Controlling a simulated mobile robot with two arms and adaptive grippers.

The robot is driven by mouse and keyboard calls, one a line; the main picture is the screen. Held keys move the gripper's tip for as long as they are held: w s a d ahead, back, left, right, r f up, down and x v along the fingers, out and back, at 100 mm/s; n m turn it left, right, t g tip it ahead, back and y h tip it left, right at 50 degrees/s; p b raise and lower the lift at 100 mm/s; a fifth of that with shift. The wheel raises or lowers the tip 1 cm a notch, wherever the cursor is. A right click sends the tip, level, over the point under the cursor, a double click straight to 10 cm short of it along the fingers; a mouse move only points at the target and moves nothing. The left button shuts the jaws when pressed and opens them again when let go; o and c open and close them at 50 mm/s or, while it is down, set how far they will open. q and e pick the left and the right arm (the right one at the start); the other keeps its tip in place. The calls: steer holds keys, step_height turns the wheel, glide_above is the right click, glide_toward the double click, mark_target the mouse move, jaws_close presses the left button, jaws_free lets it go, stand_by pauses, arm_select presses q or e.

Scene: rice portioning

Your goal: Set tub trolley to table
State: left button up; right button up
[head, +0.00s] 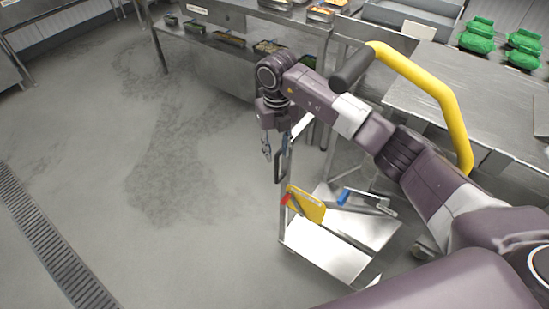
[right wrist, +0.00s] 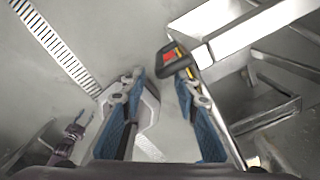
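My right gripper (head: 267,150) is just left of that handle. A steel table (head: 462,95) stands at the right. A gripper-like part, probably my left gripper (right wrist: 72,138), shows small at the lower left; its fingers are unclear.
A yellow board (head: 307,204) and blue-handled tool (head: 344,196) are on the trolley. A yellow curved bar (head: 440,92) crosses in front of the table, where several green items (head: 478,37) sit. A steel shelf unit (head: 235,58) stands behind. The left floor is clear around a drain (head: 50,240).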

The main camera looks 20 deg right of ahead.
mark_target(276, 167)
steer(key=f, duration=0.2)
steer(key=shift+w+f+p, duration=0.3)
steer(key=shift+w+f, duration=0.05)
steer(key=f, duration=0.2)
steer(key=f+p, duration=0.1)
steer(key=f, duration=0.1)
steer(key=shift+s+f, duration=0.1)
steer(key=shift+s, duration=0.3)
steer(key=shift+w+f, duration=0.1)
steer(key=shift+f, duration=0.45)
arm_select(q)
steer(key=shift+a+r, duration=0.3)
steer(key=shift+r, duration=0.55)
arm_select(e)
steer(key=shift+r, duration=0.1)
jaws_close()
